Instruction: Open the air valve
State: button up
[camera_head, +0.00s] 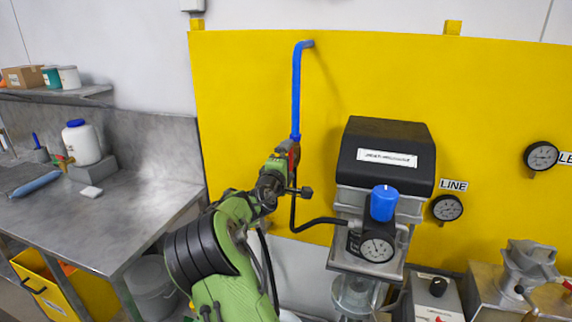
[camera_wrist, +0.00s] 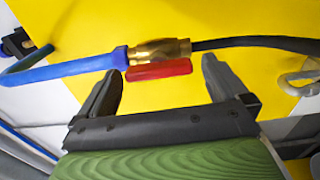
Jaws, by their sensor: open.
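The air valve has a brass body (camera_wrist: 160,50) between a blue pipe (camera_wrist: 75,68) and a black hose (camera_wrist: 250,42). Its red lever (camera_wrist: 158,70) lies beside the brass body, roughly in line with the pipe in the wrist view. My gripper (camera_wrist: 163,68) is open, with one dark finger near each end of the lever. I cannot tell whether a finger touches it. In the head view the blue pipe (camera_head: 296,90) runs down the yellow panel to my gripper (camera_head: 287,155), which mostly hides the valve; a bit of red (camera_head: 294,150) shows there.
Right of my arm stands a black-topped unit (camera_head: 386,155) with a blue knob (camera_head: 383,203) and a gauge (camera_head: 377,249). The black hose (camera_head: 318,221) runs to it. A steel bench (camera_head: 125,215) is at left. The yellow panel (camera_head: 245,100) is close behind the valve.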

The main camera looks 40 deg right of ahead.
jog(key=b+v, duration=0.3)
jog(key=v, duration=1.2)
jog(key=shift+s+a, duration=0.2)
jog(key=shift+a, duration=0.2)
